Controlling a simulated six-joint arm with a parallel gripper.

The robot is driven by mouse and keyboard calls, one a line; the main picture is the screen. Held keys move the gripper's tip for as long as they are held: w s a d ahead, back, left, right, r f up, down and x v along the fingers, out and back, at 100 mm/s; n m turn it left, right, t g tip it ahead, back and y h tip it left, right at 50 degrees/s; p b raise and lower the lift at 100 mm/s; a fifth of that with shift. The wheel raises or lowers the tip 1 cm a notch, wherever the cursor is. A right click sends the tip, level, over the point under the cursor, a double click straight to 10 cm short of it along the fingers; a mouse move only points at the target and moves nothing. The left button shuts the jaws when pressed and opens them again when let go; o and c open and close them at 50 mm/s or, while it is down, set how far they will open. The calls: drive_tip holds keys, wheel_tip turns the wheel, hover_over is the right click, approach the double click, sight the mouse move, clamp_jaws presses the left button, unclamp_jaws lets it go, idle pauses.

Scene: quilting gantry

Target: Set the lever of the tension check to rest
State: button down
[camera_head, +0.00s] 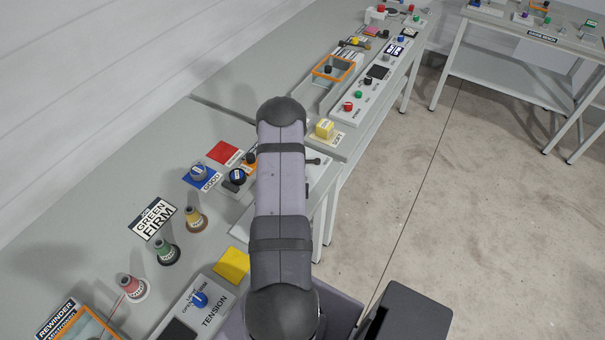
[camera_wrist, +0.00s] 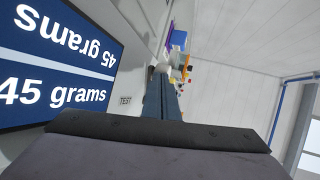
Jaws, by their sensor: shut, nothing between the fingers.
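My gripper (camera_wrist: 163,78) shows in the wrist view with its fingers shut and nothing visible between them. In the head view my own arm hides it. In the wrist view a dark blue display reading "45 grams" (camera_wrist: 55,75) fills the left side, with a small TEST label (camera_wrist: 125,100) between it and my fingers. In the head view a short dark rod with a round end (camera_head: 314,161) sticks out right of my arm, over a pale panel mostly behind the arm. I cannot tell whether it is the tension check's lever, or how the lever is set.
A TENSION panel (camera_head: 215,309) with a blue knob (camera_head: 200,299) lies at the front left. Several thread cones, including a green one (camera_head: 165,250), stand on the bench.

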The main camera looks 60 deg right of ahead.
drive_tip(key=shift+w+d+f+m+b, duration=0.2)
drive_tip(key=shift+w+m+b, duration=0.1)
drive_tip(key=shift+w+b, duration=0.3)
drive_tip(key=m+g+b, duration=0.1)
drive_tip(key=w+m+g+h, duration=0.1)
drive_tip(key=g, duration=0.1)
drive_tip(key=shift+w+d+b, duration=0.3)
drive_tip(key=shift+d+b, duration=0.1)
drive_tip(key=shift+d+g+b, duration=0.25)
drive_tip(key=shift+g+b, duration=0.05)
drive_tip(key=shift+b, duration=0.05)
drive_tip(key=shift+w+d+b, duration=0.4)
drive_tip(key=shift+d+b, duration=0.1)
drive_tip(key=shift+b, duration=0.25)
drive_tip(key=shift+w+d+r+b, duration=0.15)
drive_tip(key=shift+b, duration=0.15)
drive_tip(key=shift+d+r, duration=0.1)
drive_tip(key=shift+r, duration=0.05)
drive_tip(key=shift+w, duration=0.1)
